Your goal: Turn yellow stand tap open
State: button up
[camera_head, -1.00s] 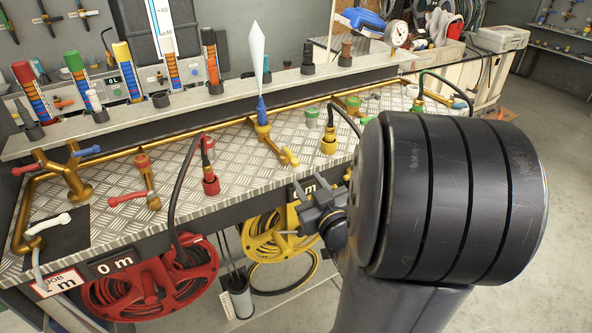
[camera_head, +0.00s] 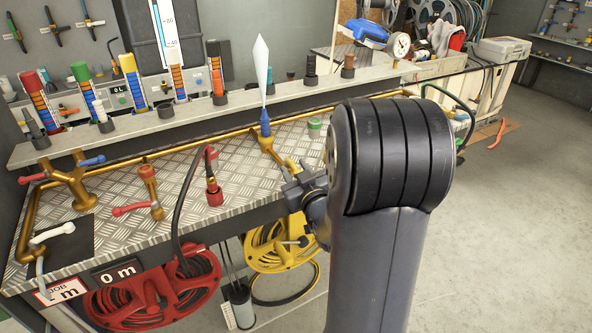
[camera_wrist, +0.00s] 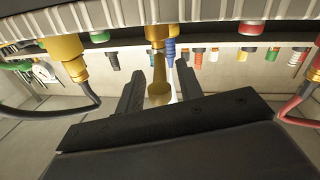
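The yellow stand tap is a brass fitting (camera_head: 264,138) with a blue top on the metal bench. Its outlet and yellow lever are partly hidden behind my gripper (camera_head: 290,180). The wrist view looks upside down; there the two dark fingers of my gripper (camera_wrist: 159,95) stand apart. A brass-yellow part (camera_wrist: 158,88), seemingly the tap's, lies between or beyond them. I cannot tell whether a finger touches it. The yellow hose reel (camera_head: 275,245) hangs below the bench front, and my arm covers its right side.
A red tap (camera_head: 149,185) and a red hose connector (camera_head: 213,190) stand to the left on the bench. A red reel (camera_head: 150,290) hangs below. A white pointed piece (camera_head: 261,70) rises above the blue top. Open floor (camera_head: 510,230) lies to the right.

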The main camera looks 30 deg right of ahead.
grip_shut()
dwell(0.3)
jog(key=shift+d+y, duration=0.15)
jog(key=shift+y, duration=0.15)
jog(key=shift+d+n+y+b, duration=0.1)
jog(key=shift+n+y+b, duration=0.2)
jog(key=shift+b, duration=0.15)
jog(key=shift+d+n+y, duration=0.3)
jog(key=shift+n+y, duration=0.3)
jog(key=shift+y, duration=0.2)
